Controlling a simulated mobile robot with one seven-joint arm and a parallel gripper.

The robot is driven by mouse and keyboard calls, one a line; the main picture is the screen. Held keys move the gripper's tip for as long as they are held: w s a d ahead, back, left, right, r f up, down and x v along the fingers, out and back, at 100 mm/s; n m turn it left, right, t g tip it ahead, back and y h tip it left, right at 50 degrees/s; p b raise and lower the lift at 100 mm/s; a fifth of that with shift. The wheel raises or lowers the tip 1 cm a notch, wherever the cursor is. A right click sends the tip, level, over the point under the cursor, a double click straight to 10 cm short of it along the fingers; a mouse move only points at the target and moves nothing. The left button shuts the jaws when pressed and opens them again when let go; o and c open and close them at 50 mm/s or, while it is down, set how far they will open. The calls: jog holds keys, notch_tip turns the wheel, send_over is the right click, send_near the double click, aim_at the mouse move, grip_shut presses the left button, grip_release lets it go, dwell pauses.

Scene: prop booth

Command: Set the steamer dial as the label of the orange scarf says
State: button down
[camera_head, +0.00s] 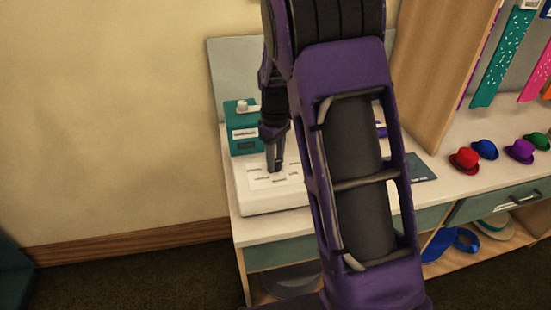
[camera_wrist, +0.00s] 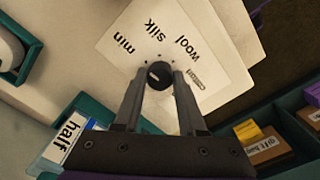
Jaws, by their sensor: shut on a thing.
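The steamer dial (camera_wrist: 157,71) is a small dark round knob on a white panel (camera_wrist: 125,65) in the wrist view. The words min, silk and wool are printed around it, with a smaller label to its right that I cannot read. My gripper (camera_wrist: 159,82) is shut on the dial, one finger on each side. In the head view my gripper (camera_head: 274,168) reaches down onto the white steamer (camera_head: 272,203). I cannot make out which word the dial points at. An orange scarf (camera_head: 547,89) hangs at the right edge of the head view; no readable label shows on it.
A teal box (camera_head: 242,135) with a white label stands behind the steamer. Red, blue, purple and green hats stand right of a wooden divider (camera_head: 440,75), below a hanging teal scarf (camera_head: 502,58) and a pink one (camera_head: 535,80). My arm hides the middle of the counter.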

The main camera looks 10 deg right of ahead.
jog(key=m+p, duration=0.2)
jog(key=m, duration=0.3)
jog(key=shift+r, duration=0.1)
jog(key=m+p, duration=0.1)
jog(key=m, duration=0.3)
jog(key=shift+m, duration=0.4)
jog(key=m+p, duration=0.2)
jog(key=m, duration=0.3)
jog(key=shift+m+p, duration=0.75)
jog(key=shift+m, duration=1.55)
jog(key=shift+c, duration=2.4)
grip_release()
